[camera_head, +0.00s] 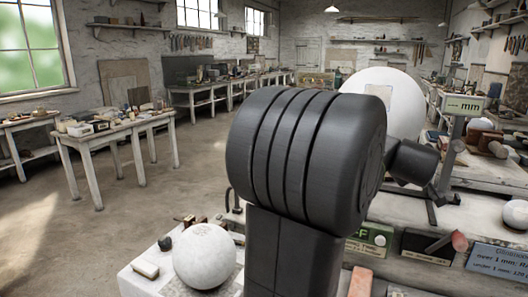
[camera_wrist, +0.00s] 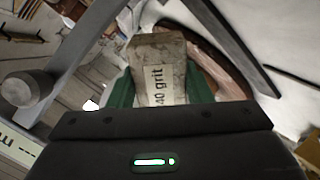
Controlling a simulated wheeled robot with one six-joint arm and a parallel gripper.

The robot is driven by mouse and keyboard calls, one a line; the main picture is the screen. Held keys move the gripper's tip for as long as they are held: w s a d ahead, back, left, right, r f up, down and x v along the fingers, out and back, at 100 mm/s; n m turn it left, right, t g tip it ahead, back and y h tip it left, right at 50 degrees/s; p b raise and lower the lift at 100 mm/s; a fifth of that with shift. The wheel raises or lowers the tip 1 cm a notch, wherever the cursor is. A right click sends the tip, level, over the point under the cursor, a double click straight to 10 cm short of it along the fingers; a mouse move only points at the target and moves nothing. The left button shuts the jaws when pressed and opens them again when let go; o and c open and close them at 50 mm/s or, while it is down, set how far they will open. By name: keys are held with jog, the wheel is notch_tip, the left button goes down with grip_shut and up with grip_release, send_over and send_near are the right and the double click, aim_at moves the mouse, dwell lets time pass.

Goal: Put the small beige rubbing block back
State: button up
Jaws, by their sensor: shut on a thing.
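In the wrist view, my gripper (camera_wrist: 160,92) is shut on a small beige rubbing block (camera_wrist: 160,58) with a pale label reading "40 grit". The green fingers press on its two sides, and its far end sticks out beyond them. In the head view my dark arm fills the middle and hides my gripper and the held block. A small pale block (camera_head: 145,268) lies on the near white bench, left of a plaster sphere (camera_head: 204,255).
A large white sphere (camera_head: 398,92) stands behind my arm. A gauge stand with an "mm" display (camera_head: 464,105) is right of it. Signs reading "FF" (camera_head: 372,238) and a blue label card (camera_head: 497,262) line the bench front. Open floor (camera_head: 70,240) lies left.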

jog(key=shift+w+d+r+p, duration=0.1)
jog(key=shift+w+r+p, duration=0.1)
jog(key=shift+r+p, duration=0.75)
jog(key=shift+w+r+p, duration=0.2)
jog(key=shift+r+p, duration=0.25)
jog(key=shift+p, duration=0.85)
jog(key=shift+s+f, duration=0.1)
jog(key=shift+f, duration=0.1)
